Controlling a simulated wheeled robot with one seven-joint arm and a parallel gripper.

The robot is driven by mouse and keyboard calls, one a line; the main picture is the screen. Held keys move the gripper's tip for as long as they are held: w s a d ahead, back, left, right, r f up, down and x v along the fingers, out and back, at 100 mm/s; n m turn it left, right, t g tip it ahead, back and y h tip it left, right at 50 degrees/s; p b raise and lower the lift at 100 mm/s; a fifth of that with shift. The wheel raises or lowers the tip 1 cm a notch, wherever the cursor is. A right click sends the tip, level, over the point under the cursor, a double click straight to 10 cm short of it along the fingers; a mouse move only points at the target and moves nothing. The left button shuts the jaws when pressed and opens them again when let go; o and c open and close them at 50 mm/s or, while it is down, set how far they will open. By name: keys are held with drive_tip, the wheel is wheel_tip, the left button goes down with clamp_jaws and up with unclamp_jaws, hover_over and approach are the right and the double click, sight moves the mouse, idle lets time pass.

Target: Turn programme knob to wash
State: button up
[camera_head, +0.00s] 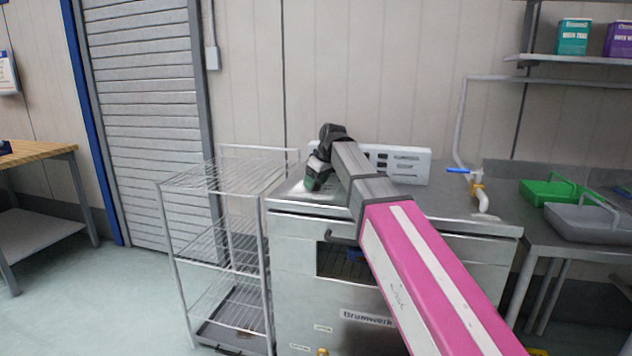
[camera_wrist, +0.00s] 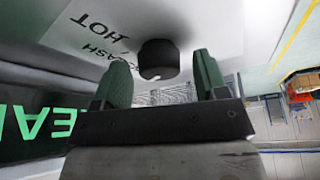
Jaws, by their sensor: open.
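The programme knob (camera_wrist: 158,58) is a dark round knob on a white panel face (camera_wrist: 205,30) in the wrist view. The printed words "HOT" and "WASH" show beside it, upside down. My gripper (camera_wrist: 162,80) has two green fingers standing apart, one on each side of the knob's near end. No clear contact with the knob shows. In the head view my gripper (camera_head: 317,178) is at the left end of the machine's white control panel (camera_head: 418,164). The knob is hidden there behind my gripper and arm. Which mark the knob points at cannot be told.
The steel machine (camera_head: 292,258) has a handle and window in front. A wire rack (camera_head: 215,178) stands at its left. A blue-handled tap (camera_head: 474,185), a green tray (camera_head: 550,190) and a grey tray (camera_head: 590,224) are at the right. Green lettering (camera_wrist: 35,122) shows in the wrist view.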

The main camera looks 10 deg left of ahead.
drive_tip(key=c, duration=0.9)
drive_tip(key=shift+o, duration=0.2)
drive_tip(key=shift+m, duration=0.3)
drive_tip(key=m+t+h, duration=0.1)
drive_tip(key=m, duration=0.2)
drive_tip(key=shift+s, duration=0.1)
drive_tip(key=m+h, duration=0.1)
drive_tip(key=m, duration=0.4)
drive_tip(key=shift+a+t+h, duration=0.1)
drive_tip(key=shift+t+h, duration=0.3)
drive_tip(key=shift+m, duration=0.3)
